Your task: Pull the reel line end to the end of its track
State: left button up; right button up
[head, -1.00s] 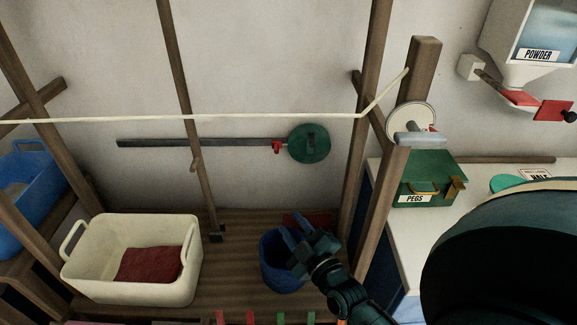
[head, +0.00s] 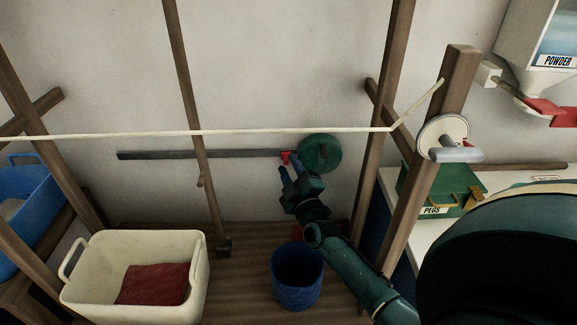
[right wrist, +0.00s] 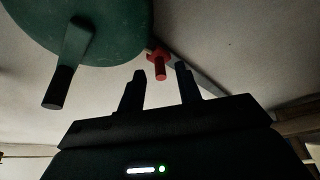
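The green reel (head: 320,154) is on the back wall at the right end of a dark straight track (head: 160,154). The red reel line end (head: 285,156) sits on the track beside the reel. It also shows in the right wrist view (right wrist: 158,60). My right gripper (head: 287,171) is just below the red piece. In the right wrist view its two dark fingers (right wrist: 160,76) are apart, with the red piece showing near and between their tips. Contact cannot be told. My left gripper is not in view.
A pale line (head: 250,131) crosses in front of the wall between wooden posts. A white tub (head: 85,299) with red cloth (head: 153,285) and a blue bucket (head: 297,290) stand below. A green pegs box (head: 448,184) is at the right. The wall left along the track is mostly clear.

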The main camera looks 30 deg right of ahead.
jog(key=shift+w+d+r, duration=0.1)
jog(key=shift+w+r, duration=0.05)
jog(key=shift+w, duration=0.45)
grip_shut()
